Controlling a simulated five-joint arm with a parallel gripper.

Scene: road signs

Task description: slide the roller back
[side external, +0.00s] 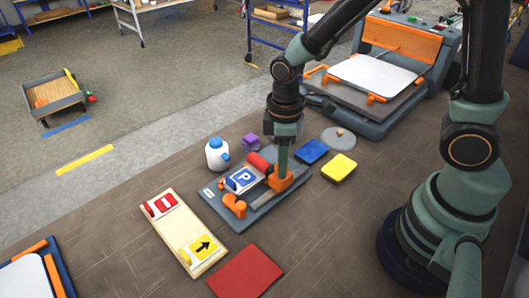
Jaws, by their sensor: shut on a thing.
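The red roller (260,162) lies across a dark grey press bed (262,210), at the upper side of a blue parking sign plate (243,179). An orange block (288,180) stands at the roller's right end. My gripper (282,175) points straight down at that end and is shut on the roller. The arm hides the exact place where the fingers grip.
A wooden tray (177,222) with a red and a yellow sign stands left. Blue (311,151) and yellow (339,167) pads lie right, a red mat (246,274) in front.

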